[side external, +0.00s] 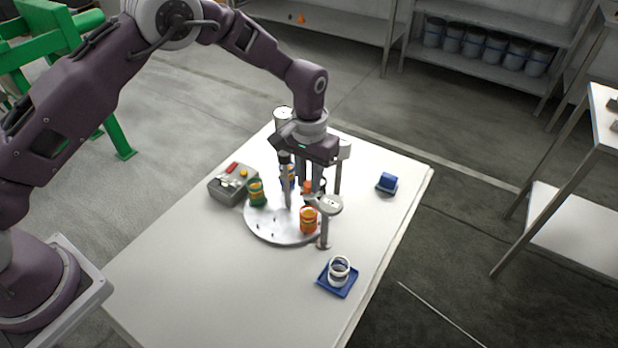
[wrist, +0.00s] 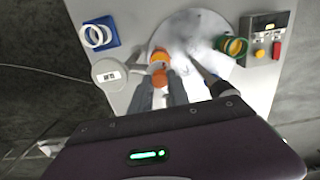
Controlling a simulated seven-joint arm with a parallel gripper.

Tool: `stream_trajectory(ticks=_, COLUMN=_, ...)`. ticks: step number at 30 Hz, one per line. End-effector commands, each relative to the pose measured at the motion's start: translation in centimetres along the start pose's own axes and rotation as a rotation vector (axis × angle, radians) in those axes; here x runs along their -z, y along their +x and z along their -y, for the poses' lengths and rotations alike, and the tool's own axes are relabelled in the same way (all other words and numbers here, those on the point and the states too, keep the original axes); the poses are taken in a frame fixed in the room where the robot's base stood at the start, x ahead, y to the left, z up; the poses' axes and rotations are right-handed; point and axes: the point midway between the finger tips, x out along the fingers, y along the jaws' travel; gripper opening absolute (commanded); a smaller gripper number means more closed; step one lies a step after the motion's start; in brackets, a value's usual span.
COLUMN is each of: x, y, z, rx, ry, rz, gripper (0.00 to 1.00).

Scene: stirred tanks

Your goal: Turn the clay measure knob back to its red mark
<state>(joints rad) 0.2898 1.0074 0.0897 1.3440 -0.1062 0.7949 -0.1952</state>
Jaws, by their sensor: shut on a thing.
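The clay measure knob is a small orange piece (side external: 307,187) beside the round grey head of a post (side external: 328,204). In the wrist view the orange knob (wrist: 159,76) shows at the fingertips, partly covered by them. My gripper (side external: 308,182) points down and is shut on the knob. Its grey fingers (wrist: 166,88) also show in the wrist view. The post's head (wrist: 108,72) carries a small label, too small to read. I cannot make out a red mark or where the knob points.
A round plate (side external: 262,229) bears an orange-banded jar (side external: 308,221) and a green one (side external: 257,193). A grey control box (side external: 229,185) stands left. A blue tray (side external: 325,283) with white rings lies in front; a blue block (side external: 387,182) is right. The table's near left is clear.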

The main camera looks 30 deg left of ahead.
Motion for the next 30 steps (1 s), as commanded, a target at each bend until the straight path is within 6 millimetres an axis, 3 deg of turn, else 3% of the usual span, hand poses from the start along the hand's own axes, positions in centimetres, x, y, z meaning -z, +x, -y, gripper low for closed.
stream_trajectory(ticks=12, x=0.00, y=-0.03, z=0.00, rx=0.000, ry=-0.208, rz=0.000, gripper=0.00)
stream_trajectory(ticks=30, x=0.01, y=-0.02, z=0.02, rx=0.000, ry=-0.251, rz=0.000, gripper=0.00)
